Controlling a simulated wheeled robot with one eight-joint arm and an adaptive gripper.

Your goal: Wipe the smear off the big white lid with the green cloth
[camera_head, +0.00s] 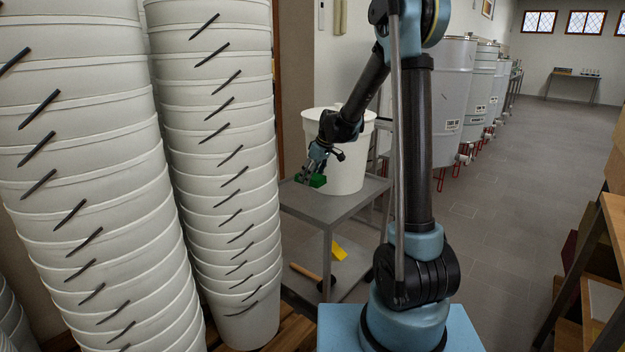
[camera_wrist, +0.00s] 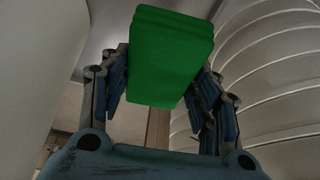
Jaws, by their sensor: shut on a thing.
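My gripper (camera_head: 316,172) is shut on the green cloth (camera_head: 318,181), a thick folded block. The cloth also shows between the fingers in the wrist view (camera_wrist: 172,55). The gripper hangs beside the front left of a big white tub (camera_head: 347,165), below its rim and just above the grey table. The top of the tub (camera_head: 338,113) looks white and is seen at a low angle, partly behind my arm; I cannot tell surely that it is the lid. No smear can be made out in either view.
The tub stands on a grey metal table (camera_head: 340,205) with a lower shelf holding a yellow item (camera_head: 339,252) and a wooden-handled tool (camera_head: 306,272). Tall stacks of white buckets (camera_head: 225,150) stand close at left.

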